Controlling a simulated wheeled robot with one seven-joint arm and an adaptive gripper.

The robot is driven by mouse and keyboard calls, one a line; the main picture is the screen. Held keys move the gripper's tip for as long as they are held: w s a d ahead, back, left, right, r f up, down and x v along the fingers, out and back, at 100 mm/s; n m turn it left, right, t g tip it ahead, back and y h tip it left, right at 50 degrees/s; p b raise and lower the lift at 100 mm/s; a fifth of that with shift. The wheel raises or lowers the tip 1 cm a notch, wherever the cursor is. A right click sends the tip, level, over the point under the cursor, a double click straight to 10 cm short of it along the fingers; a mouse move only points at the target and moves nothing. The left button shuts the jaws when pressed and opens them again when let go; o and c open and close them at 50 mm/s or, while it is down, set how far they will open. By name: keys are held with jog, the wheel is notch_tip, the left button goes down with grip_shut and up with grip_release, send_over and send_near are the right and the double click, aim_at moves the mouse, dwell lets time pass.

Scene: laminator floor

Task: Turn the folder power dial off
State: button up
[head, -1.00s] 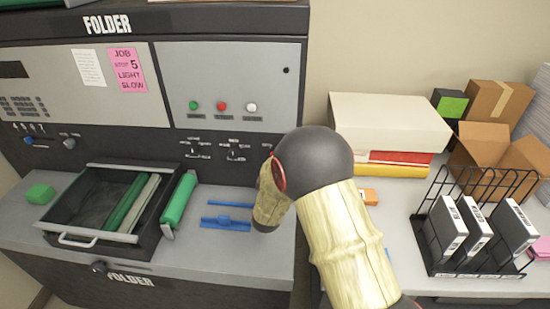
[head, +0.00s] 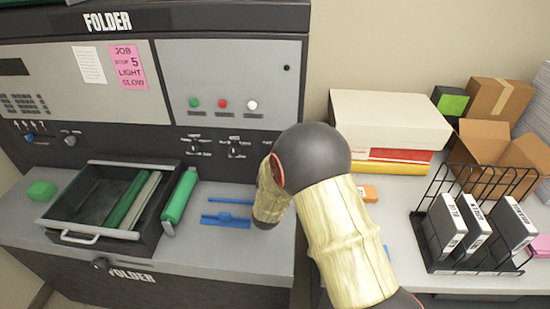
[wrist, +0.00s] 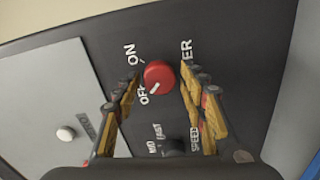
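The folder power dial (wrist: 158,74) is a red round knob on the dark panel, seen in the wrist view. Its white mark points down-left, toward the OFF label; ON is printed further up on the left. My gripper (wrist: 160,92) is open, with one yellow finger on each side of the dial. I cannot tell whether either finger touches it. In the head view the dial and my fingertips are hidden behind my arm, which reaches to the right end of the folder (head: 230,80).
In the wrist view a speed control (wrist: 175,146) sits below the dial. In the head view a black tray (head: 75,218) with rollers, a green block (head: 41,190) and blue parts (head: 226,220) lie on the folder's ledge. A file rack (head: 470,262) and boxes (head: 390,118) stand at right.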

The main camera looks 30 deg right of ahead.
jog(key=shift+o, duration=0.7)
jog(key=shift+s, duration=0.1)
jog(key=v, duration=1.2)
